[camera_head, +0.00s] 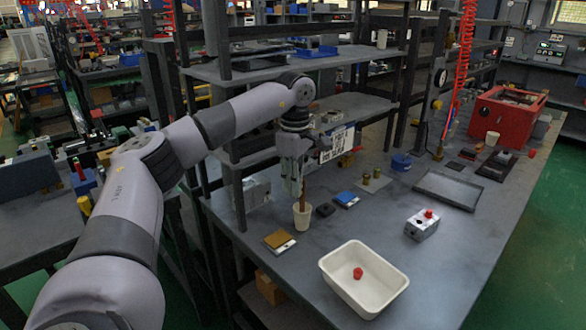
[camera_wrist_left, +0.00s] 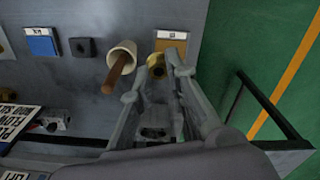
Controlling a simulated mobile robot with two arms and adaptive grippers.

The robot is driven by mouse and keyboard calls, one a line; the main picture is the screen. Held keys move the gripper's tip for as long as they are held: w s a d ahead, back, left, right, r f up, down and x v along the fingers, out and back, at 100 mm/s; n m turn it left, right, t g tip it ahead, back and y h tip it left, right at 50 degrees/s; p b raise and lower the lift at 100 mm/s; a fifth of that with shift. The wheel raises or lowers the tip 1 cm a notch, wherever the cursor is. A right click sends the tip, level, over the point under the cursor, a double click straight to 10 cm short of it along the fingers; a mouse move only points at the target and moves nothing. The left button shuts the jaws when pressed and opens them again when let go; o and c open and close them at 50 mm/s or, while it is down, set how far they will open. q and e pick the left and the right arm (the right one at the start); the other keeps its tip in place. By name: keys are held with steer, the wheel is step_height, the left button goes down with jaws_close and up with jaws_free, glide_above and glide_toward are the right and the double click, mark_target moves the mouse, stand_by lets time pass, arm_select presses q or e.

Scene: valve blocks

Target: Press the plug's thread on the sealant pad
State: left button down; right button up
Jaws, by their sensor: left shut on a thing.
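My left gripper (camera_head: 293,188) points down over the near left part of the workbench, beside a white cup. In the left wrist view, the gripper (camera_wrist_left: 153,78) is shut on a small brass-coloured plug (camera_wrist_left: 157,62); its thread is not clearly seen. The plug cannot be made out in the head view. A tan pad (camera_head: 278,239) with a white label edge lies on the bench near the gripper; it also shows just beyond the plug in the left wrist view (camera_wrist_left: 171,42). A blue pad (camera_head: 346,199) lies further right. My right gripper is not in view.
The cup (camera_head: 302,218) holds a brown stick, close beside the gripper. A dark block (camera_head: 325,209) sits near the blue pad. A white tray (camera_head: 338,287) with a red part, a grey valve block (camera_head: 421,226) and a dark flat tray (camera_head: 448,190) stand to the right. Shelf posts rise behind.

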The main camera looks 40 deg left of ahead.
arm_select(q)
steer(key=s+d+f+m, duration=1)
steer(key=d+f, duration=0.3)
steer(key=s+d+f+m, duration=1)
steer(key=d+f, duration=0.3)
steer(key=d, duration=0.1)
steer(key=shift+s+f+m, duration=0.3)
steer(key=shift+s, duration=0.05)
steer(key=shift+a, duration=0.2)
